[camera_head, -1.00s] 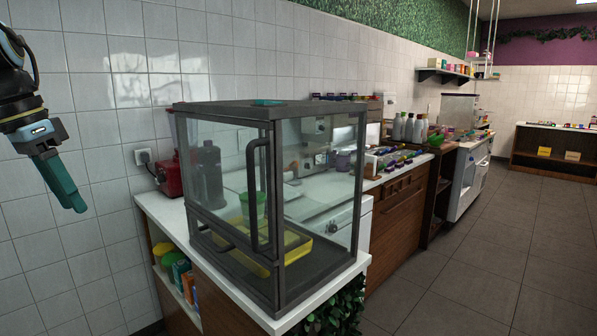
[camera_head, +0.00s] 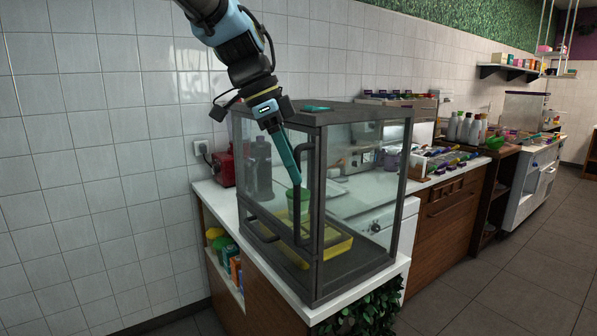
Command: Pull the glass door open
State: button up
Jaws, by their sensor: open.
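The glass door (camera_head: 273,222) is on the near left side of a dark-framed glass display case (camera_head: 365,262), and it appears shut. Its dark vertical bar handle (camera_head: 297,215) stands beside the case's near corner post. My gripper is open. Part of the handle is hidden behind the fingers.
A plant (camera_head: 362,321) hangs at the near corner. Floor (camera_head: 510,265) at right is clear.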

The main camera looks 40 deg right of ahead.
jog(key=shift+x, duration=1.25)
jog(key=shift+c, duration=0.4)
grip_shut()
